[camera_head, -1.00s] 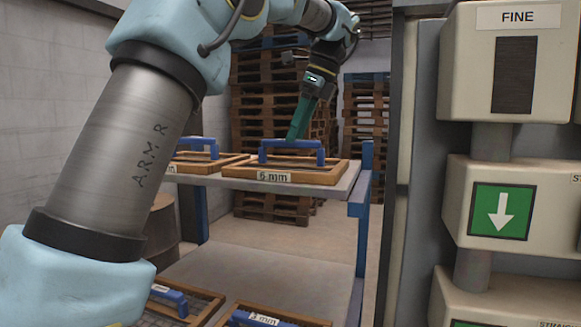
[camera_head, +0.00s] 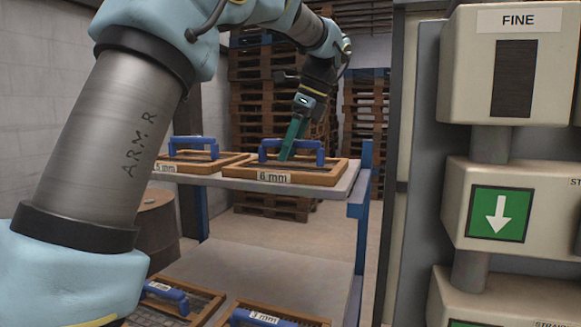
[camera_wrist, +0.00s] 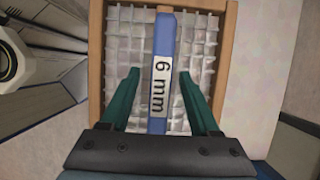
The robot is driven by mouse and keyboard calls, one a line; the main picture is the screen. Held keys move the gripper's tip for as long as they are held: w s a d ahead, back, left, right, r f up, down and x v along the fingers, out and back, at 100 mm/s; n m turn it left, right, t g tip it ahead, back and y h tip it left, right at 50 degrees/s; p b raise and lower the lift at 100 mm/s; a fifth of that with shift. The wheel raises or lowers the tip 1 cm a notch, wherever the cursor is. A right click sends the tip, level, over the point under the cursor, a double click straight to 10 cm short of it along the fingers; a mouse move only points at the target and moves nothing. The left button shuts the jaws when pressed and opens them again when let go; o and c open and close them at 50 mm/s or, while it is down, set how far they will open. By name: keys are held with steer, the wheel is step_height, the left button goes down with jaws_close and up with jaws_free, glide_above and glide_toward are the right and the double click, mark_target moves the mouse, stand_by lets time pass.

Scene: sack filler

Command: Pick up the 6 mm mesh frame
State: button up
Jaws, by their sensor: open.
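The 6 mm mesh frame (camera_head: 318,180) lies on the upper shelf in the head view, a wooden frame with a blue handle (camera_head: 300,144) and a "6 mm" label on its front edge. In the wrist view, its handle (camera_wrist: 164,40) runs up the picture with a "6 mm" label, above pale mesh (camera_wrist: 200,70). My gripper (camera_head: 285,157) is open, with green fingers. In the wrist view, its fingertips (camera_wrist: 160,75) stand on either side of the handle, with a gap on both sides. The exact fingertip height relative to the handle is hard to tell.
A second frame (camera_head: 222,162) with a blue handle sits close on the left of the same shelf (camera_head: 345,186). More frames, one marked 3 mm (camera_head: 262,318), lie on the lower shelf. A machine with a "FINE" box (camera_head: 455,60) stands at right.

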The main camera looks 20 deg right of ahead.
steer(key=shift+f, duration=0.1)
steer(key=shift+c, duration=0.2)
jaws_close()
stand_by(0.4)
stand_by(0.9)
